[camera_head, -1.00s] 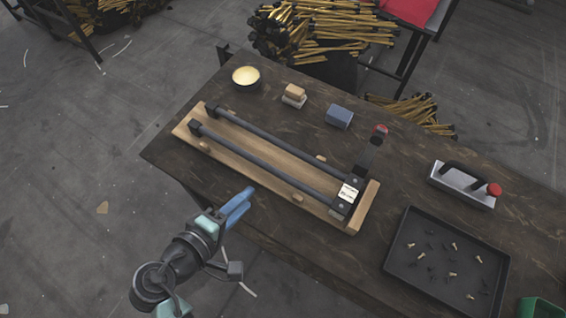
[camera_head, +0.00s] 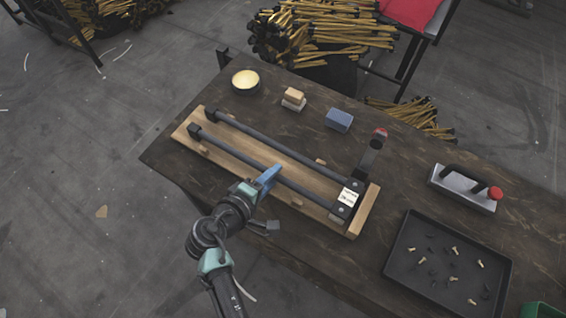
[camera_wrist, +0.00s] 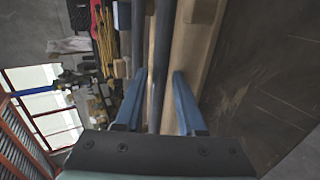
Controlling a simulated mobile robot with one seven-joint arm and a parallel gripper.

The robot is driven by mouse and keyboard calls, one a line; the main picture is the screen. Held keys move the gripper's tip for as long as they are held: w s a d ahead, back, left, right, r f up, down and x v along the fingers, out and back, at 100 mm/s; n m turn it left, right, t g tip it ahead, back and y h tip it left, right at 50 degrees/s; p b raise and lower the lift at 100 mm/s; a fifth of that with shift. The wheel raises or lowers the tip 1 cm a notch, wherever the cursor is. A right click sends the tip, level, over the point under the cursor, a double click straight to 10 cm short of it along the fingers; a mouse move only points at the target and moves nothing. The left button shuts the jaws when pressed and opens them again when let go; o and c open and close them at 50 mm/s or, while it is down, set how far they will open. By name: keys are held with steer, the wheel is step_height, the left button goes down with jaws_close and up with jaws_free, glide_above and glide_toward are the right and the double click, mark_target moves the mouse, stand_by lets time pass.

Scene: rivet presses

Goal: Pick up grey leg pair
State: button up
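The grey leg pair (camera_head: 282,147) is two dark grey tubes lying side by side on a wooden board (camera_head: 230,146), joined at the right by a black end piece with a white label (camera_head: 348,196). My gripper (camera_head: 270,175) is over the near tube, around its middle. In the wrist view the blue fingers (camera_wrist: 160,76) are open, and one grey tube (camera_wrist: 161,50) runs between them. The other tube (camera_wrist: 138,35) shows beyond the left finger. I cannot tell whether either finger touches a tube.
Small wooden blocks sit on the board. A round bowl (camera_head: 246,82), a small block stack (camera_head: 294,98) and a blue block (camera_head: 339,119) stand behind it. A dark tray (camera_head: 400,262) with several rivets and a grey device (camera_head: 462,187) with a red knob are at right.

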jaws_close()
steer(key=shift+r, duration=0.1)
stand_by(1.2)
